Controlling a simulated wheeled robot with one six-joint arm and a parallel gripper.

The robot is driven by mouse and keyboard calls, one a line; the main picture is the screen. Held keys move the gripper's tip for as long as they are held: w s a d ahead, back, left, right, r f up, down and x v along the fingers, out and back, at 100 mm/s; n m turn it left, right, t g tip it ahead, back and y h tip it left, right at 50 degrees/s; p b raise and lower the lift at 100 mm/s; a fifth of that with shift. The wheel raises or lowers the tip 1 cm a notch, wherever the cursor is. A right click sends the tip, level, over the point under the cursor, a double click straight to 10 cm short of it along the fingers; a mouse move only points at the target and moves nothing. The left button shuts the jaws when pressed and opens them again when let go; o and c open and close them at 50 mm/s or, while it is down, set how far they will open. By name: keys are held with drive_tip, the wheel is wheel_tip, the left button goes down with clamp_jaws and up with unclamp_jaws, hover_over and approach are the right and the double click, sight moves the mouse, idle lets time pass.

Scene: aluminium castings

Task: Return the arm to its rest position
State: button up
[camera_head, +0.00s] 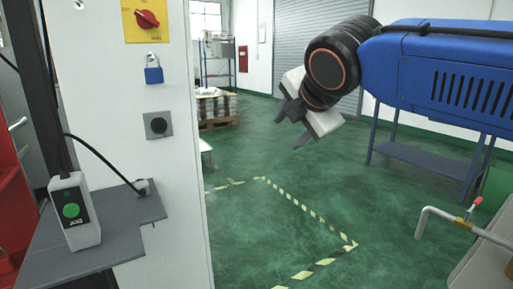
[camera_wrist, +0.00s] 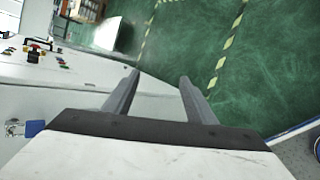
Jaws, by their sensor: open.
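My gripper (camera_head: 291,126) hangs at the end of my blue arm in the upper right of the head view, clear of every surface. Its two grey fingers point down and to the left. In the wrist view my gripper (camera_wrist: 160,84) shows its fingers apart with nothing between them. Green floor and the edge of a pale cabinet show beyond the fingertips.
A white cabinet (camera_head: 170,200) with a red rotary switch (camera_head: 147,19) and blue padlock (camera_head: 154,75) stands left. A grey shelf (camera_head: 110,232) holds a green-button box (camera_head: 73,211). A blue table (camera_head: 425,160) stands behind my arm. Taped floor (camera_head: 270,225) is clear.

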drive_tip(key=s+d+f+m+g+h, duration=0.1)
drive_tip(key=s+d+f+m, duration=0.3)
drive_tip(key=d+f+m, duration=0.25)
drive_tip(key=s+d+f+m+g+h, duration=0.1)
drive_tip(key=s+d+f+m+g, duration=0.15)
drive_tip(key=d+f+m, duration=0.4)
drive_tip(key=s+d+f+m+g, duration=0.1)
drive_tip(key=s+d+f+m, duration=0.3)
drive_tip(key=f, duration=0.5)
drive_tip(key=s+d+f+m+g, duration=0.1)
drive_tip(key=s+d+f+m, duration=0.3)
drive_tip(key=s+f+m, duration=0.4)
drive_tip(key=shift+s+f, duration=0.6)
drive_tip(key=shift+s, duration=0.25)
drive_tip(key=shift+d, duration=0.1)
